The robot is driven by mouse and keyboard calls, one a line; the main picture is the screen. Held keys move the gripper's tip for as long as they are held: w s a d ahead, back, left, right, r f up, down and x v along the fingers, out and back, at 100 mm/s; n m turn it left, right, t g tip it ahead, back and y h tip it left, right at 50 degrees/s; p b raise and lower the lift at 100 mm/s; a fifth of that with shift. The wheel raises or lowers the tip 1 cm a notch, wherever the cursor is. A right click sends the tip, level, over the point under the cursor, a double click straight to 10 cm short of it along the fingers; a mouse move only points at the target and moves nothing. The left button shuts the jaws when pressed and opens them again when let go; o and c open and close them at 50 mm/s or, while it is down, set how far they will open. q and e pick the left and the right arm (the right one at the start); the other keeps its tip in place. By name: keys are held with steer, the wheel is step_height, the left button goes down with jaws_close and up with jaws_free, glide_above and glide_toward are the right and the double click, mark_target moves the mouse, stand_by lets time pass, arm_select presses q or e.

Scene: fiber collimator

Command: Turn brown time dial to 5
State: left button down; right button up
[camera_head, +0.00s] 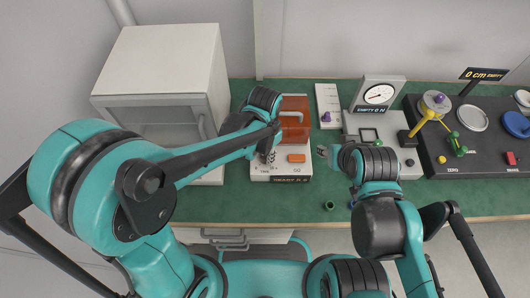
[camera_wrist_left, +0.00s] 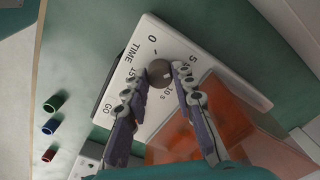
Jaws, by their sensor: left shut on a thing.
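The brown time dial (camera_wrist_left: 158,72) sits on a white panel (camera_wrist_left: 190,40) marked TIME, with 0, 5, 10 and 15 s around the dial. A small pale mark shows near its edge, on the lower right side in the left wrist view; which number it points at is hard to tell. My left gripper (camera_wrist_left: 157,77) is shut on the dial, one finger on each side. In the head view, my left gripper (camera_head: 268,154) is over the left part of the white device (camera_head: 272,174) and hides the dial. My right gripper (camera_head: 326,151) is right of the device; its finger opening is unclear.
An orange translucent cover (camera_head: 295,118) and an orange button (camera_head: 296,158) are on the device. A white cabinet (camera_head: 160,60) stands left. A gauge (camera_head: 379,94) and a dark panel with a balance (camera_head: 475,150) stand right.

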mark_target(265, 157)
arm_select(q)
steer(key=shift+m, duration=1.1)
steer(key=c, duration=1.3)
jaws_free()
steer(key=shift+o, duration=0.2)
step_height(265, 157, up, 12)
steer(key=shift+s+f, duration=0.1)
